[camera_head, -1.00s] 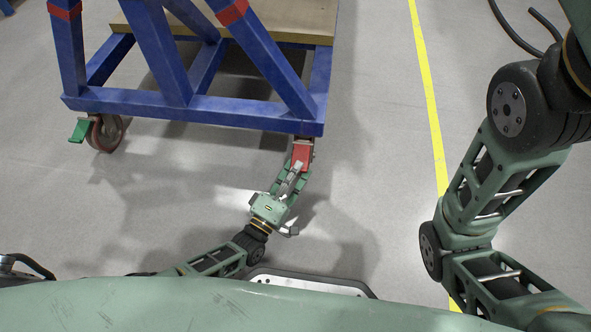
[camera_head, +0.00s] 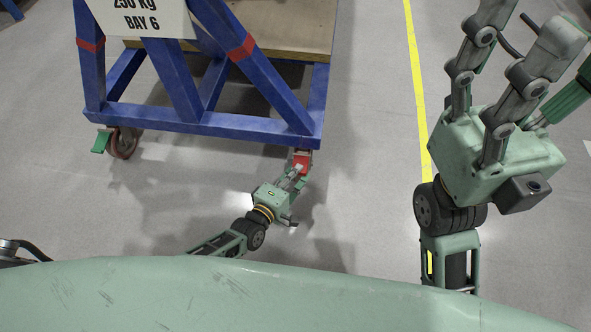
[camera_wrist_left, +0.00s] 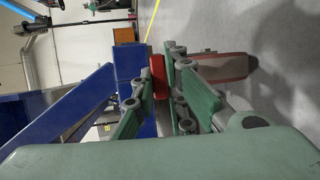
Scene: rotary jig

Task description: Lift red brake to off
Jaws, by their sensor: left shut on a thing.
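The red brake (camera_head: 302,160) is a small red pedal at the caster under the blue cart's near right corner. My left gripper (camera_head: 297,174) reaches it from below and is shut on it. In the left wrist view the red brake (camera_wrist_left: 158,76) shows between the green fingers (camera_wrist_left: 160,98), and the caster wheel (camera_wrist_left: 222,67) lies beyond them. The fingers hide part of the brake. My right gripper (camera_head: 508,55) is raised at the right, its fingers spread apart with nothing between them; some fingertips leave the frame.
The blue cart frame (camera_head: 205,125) with a wooden deck (camera_head: 290,30) stands at the upper left. Another caster with a green brake (camera_head: 101,141) is at its near left corner. A yellow floor line (camera_head: 414,70) runs at the right. The floor between is clear.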

